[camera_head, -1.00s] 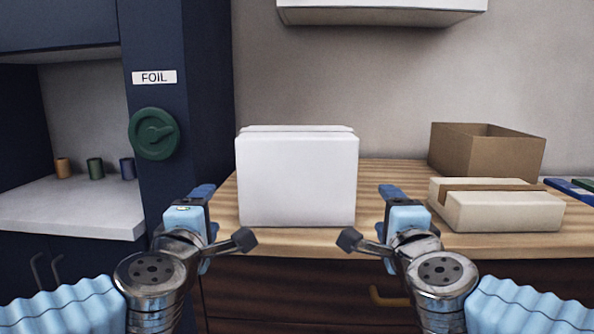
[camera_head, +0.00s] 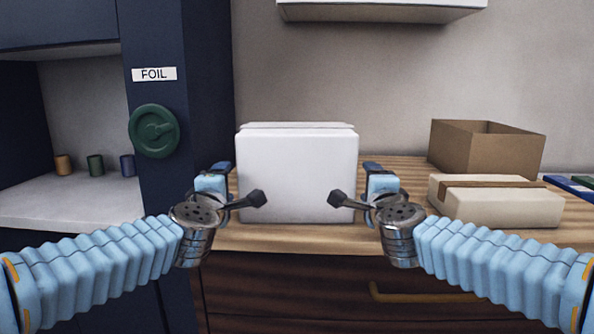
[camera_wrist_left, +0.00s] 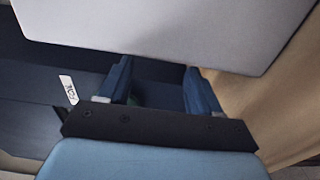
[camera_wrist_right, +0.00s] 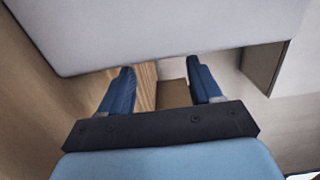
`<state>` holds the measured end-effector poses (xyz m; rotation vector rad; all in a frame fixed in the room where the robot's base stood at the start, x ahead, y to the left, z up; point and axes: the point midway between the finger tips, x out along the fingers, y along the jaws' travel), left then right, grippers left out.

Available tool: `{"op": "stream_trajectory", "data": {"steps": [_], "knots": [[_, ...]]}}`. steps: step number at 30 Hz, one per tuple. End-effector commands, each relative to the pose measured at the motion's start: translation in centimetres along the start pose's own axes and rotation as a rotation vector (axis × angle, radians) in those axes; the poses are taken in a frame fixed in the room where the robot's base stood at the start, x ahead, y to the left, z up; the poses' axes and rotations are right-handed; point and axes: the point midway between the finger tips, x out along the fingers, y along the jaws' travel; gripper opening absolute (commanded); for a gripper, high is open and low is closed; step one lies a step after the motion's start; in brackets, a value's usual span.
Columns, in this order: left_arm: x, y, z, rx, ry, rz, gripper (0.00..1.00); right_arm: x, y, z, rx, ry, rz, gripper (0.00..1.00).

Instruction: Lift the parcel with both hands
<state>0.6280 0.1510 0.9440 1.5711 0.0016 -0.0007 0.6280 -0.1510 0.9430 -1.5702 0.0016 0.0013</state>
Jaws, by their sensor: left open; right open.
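The parcel, a large plain white box (camera_head: 297,165), stands upright on the wooden counter between my grippers. My left gripper (camera_head: 220,172) is open and empty just beyond its left side. My right gripper (camera_head: 373,170) is open and empty just beyond its right side. The white box also fills the top of the left wrist view (camera_wrist_left: 170,28) and of the right wrist view (camera_wrist_right: 150,35). In both wrist views the blue fingers are spread with nothing between them. Contact with the box cannot be made out.
A cream box with a brown tape strip (camera_head: 495,203) and an open brown carton (camera_head: 485,150) stand to the right on the wooden counter (camera_head: 400,160). A dark blue cabinet (camera_head: 205,90) with a green dial (camera_head: 154,131) rises on the left. A drawer handle (camera_head: 430,297) is below.

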Motion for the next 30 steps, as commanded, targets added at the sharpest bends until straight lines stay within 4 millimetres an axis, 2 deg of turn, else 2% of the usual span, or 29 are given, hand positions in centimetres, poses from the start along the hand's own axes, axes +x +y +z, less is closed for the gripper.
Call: {"op": "stream_trajectory", "data": {"steps": [4,7,20,30], "knots": [[1.9,0.0,0.1,0.0,0.0,0.0,0.64,1.9,0.1,0.1,0.001,0.0,0.0,0.64],[1.7,0.0,1.1,0.0,-0.003,0.0,0.64,1.7,0.0,1.0,-0.001,-0.002,-0.001,0.64],[1.7,0.0,1.5,0.0,-0.001,0.0,0.64,1.7,0.0,1.6,0.0,0.0,-0.001,0.64],[1.6,0.0,3.2,0.0,-0.014,0.0,0.64,1.6,0.0,3.2,0.0,-0.014,0.001,0.64]]}}
